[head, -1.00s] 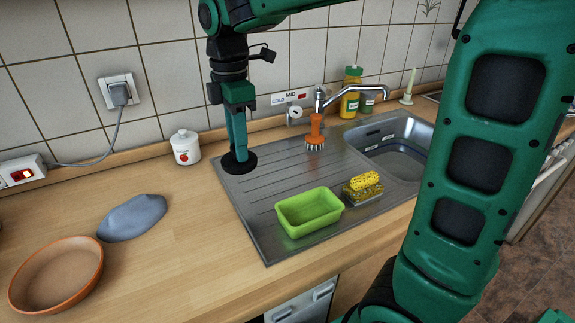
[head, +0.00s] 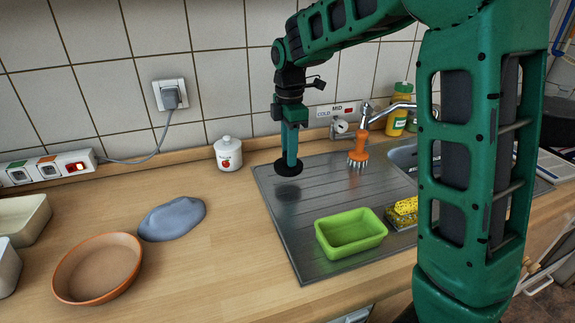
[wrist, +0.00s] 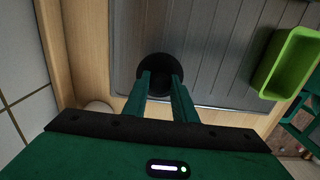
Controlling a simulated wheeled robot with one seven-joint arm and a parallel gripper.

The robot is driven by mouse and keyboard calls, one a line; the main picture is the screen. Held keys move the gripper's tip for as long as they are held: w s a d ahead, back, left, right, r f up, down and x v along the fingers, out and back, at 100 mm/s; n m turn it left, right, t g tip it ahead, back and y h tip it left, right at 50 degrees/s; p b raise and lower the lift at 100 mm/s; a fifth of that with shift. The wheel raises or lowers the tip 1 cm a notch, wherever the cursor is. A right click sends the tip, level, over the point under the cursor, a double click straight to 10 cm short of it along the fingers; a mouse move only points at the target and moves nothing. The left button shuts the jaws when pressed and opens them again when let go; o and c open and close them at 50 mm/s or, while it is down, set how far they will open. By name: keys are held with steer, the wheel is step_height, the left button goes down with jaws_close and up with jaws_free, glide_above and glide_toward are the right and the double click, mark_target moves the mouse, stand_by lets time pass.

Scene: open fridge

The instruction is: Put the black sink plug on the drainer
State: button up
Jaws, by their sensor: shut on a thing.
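The black sink plug (head: 288,169) is a flat round disc gripped at the tips of my gripper (head: 290,160). It hangs a little above the back left part of the metal drainer (head: 312,218), with a dark reflection or shadow below it. In the wrist view the plug (wrist: 160,66) shows just beyond the fingertips (wrist: 161,80), over the edge area of the ribbed drainer (wrist: 215,45). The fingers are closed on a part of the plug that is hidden.
A green tub (head: 350,236) and a yellow sponge (head: 405,208) are at the drainer's front right. An orange brush (head: 358,151) stands at the back by the tap. A white jar (head: 228,154) is left of the plug. The drainer's left middle is clear.

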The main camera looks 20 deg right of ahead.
steer(key=shift+f, duration=2)
steer(key=o, duration=1)
steer(key=shift+f, duration=0.1)
steer(key=shift+o, duration=0.2)
step_height(320, 180, up, 12)
steer(key=shift+r, duration=0.15)
